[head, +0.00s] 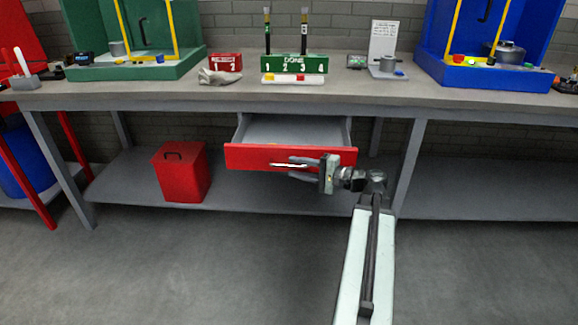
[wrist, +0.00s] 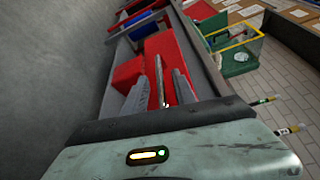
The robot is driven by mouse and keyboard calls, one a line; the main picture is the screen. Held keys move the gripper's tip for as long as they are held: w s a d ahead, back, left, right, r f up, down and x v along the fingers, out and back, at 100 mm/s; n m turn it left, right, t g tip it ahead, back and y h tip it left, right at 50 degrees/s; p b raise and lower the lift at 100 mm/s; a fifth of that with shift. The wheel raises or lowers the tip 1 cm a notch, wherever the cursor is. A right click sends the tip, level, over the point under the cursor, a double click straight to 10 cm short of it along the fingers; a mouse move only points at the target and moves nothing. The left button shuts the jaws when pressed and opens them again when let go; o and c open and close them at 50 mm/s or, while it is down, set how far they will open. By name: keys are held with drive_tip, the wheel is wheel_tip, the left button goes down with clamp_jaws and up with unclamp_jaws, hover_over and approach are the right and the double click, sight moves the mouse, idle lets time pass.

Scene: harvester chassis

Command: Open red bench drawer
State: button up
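The red bench drawer (head: 245,157) is pulled out from under the workbench, and its grey inside shows from above. A thin pale handle (head: 284,164) runs along its front. My gripper (head: 290,168) is at the right part of the handle, close to the drawer front. In the wrist view the two grey fingers of my gripper (wrist: 160,90) are apart, on either side of the handle (wrist: 159,80), with gaps visible. The drawer's red front (wrist: 168,48) lies just beyond them. Whether a finger touches the handle is not clear.
The grey workbench (head: 225,95) carries green and blue stations, a number rack (head: 295,64) and small items. A red box (head: 182,172) stands on the lower shelf (head: 245,199), left of the drawer. The floor before the bench is clear.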

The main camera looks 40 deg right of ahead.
drive_tip(key=v, duration=0.4)
drive_tip(key=shift+s+d, duration=0.15)
drive_tip(key=shift+s, duration=0.05)
